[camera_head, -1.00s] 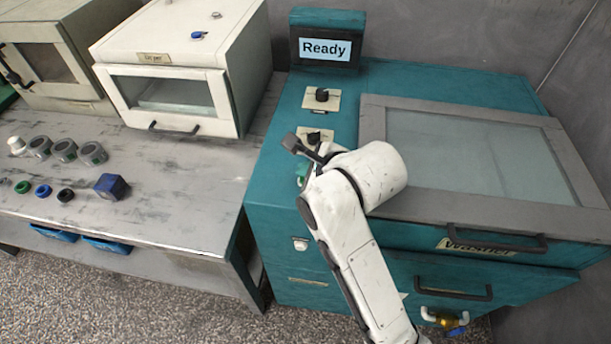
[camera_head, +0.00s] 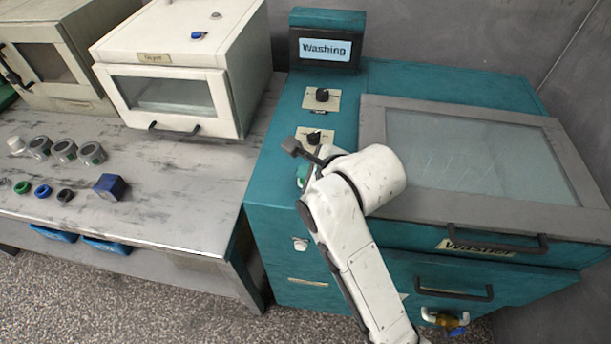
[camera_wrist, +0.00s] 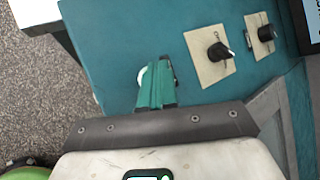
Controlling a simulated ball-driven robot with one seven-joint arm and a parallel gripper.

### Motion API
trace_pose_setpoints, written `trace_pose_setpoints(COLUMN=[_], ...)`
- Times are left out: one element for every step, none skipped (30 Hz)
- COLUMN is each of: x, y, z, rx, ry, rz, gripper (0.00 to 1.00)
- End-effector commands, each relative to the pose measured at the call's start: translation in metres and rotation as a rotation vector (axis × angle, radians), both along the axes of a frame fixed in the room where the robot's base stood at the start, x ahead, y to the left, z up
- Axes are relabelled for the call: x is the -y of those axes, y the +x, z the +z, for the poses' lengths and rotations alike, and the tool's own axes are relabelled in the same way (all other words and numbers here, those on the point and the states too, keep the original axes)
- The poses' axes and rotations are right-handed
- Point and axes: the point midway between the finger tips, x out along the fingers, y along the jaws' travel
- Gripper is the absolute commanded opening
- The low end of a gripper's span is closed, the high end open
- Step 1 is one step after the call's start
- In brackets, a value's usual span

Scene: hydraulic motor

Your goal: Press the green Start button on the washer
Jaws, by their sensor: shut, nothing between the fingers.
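The washer (camera_head: 275,185) is the teal machine on the right, with a grey-framed glass lid that is down. Its display (camera_head: 325,49) reads "Washing". My gripper (camera_head: 301,178) is over the left part of the washer's top panel, below the two knobs in the picture. In the wrist view my gripper (camera_wrist: 156,72) has its teal fingers shut with nothing between them, pointing at the panel. A pale round edge shows beside the fingertips there. The green Start button itself cannot be made out and seems hidden by the fingers; I cannot tell whether they touch it.
Two black knobs on beige plates, an upper one (camera_head: 322,95) and a lower one (camera_head: 314,136), stand close to my gripper. The washer's lid handle (camera_head: 495,243) sticks out in front. A bench (camera_head: 160,210) with small parts and a white cabinet (camera_head: 165,85) stands at the left.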

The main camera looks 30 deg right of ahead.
Motion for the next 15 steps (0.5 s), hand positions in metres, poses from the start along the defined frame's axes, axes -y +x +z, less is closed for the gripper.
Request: trace_pose_setpoints(x=[0.000,0.000,0.000,0.000,0.000,0.000,0.000,0.000,0.000,0.000,0.000,0.000,0.000,0.000,0.000], y=[0.000,0.000,0.000,0.000,0.000,0.000,0.000,0.000,0.000,0.000,0.000,0.000,0.000,0.000,0.000], z=[0.002,0.003,0.004,0.006,0.008,0.010,0.011,0.013,0.014,0.015,0.016,0.016,0.016,0.016,0.015], rx=[-0.003,-0.003,-0.003,-0.003,-0.003,-0.002,-0.002,-0.002,-0.002,-0.002,-0.002,-0.002,-0.001,-0.001,-0.001], ry=[0.000,0.000,0.000,0.000,0.000,-0.001,-0.001,-0.001,-0.001,-0.001,-0.001,-0.001,0.000,0.000,0.000], rz=[0.000,0.000,0.000,0.000,0.000,-0.001,-0.001,-0.001,-0.001,-0.001,-0.001,-0.001,0.000,0.000,0.000], gripper=[0.00,0.00,0.00,0.00,0.00,0.00,0.00,0.00,0.00,0.00,0.00,0.00,0.00,0.00,0.00])
